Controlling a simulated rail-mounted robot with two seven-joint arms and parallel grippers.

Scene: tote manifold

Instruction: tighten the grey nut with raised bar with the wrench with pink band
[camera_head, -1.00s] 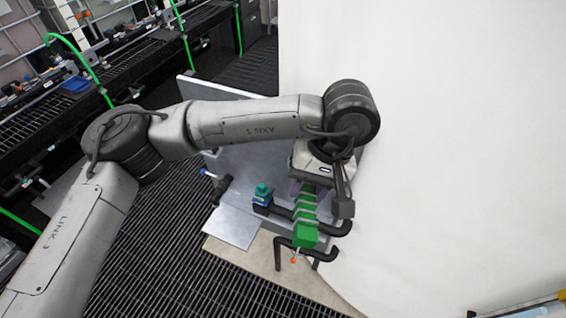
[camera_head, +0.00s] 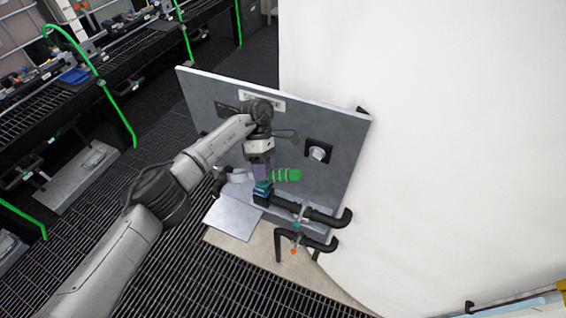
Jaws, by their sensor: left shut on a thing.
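My left gripper (camera_head: 262,172), with purple fingers, is shut on a tool with a green, pale-ringed handle (camera_head: 286,175). The handle sticks out to the right. A pale grey piece (camera_head: 238,175) on the left lines up with it and may be the tool's head. I cannot make out a pink band, so I cannot confirm that it is the named wrench. A light grey round fitting (camera_head: 318,153) on a black square plate sits on the panel to the right; it may be the grey nut, but no raised bar is clear. My right gripper is not in view.
The tool is in front of an upright grey panel (camera_head: 340,131). Black pipes (camera_head: 322,216) lie below right. A large white curved wall (camera_head: 440,150) fills the right.

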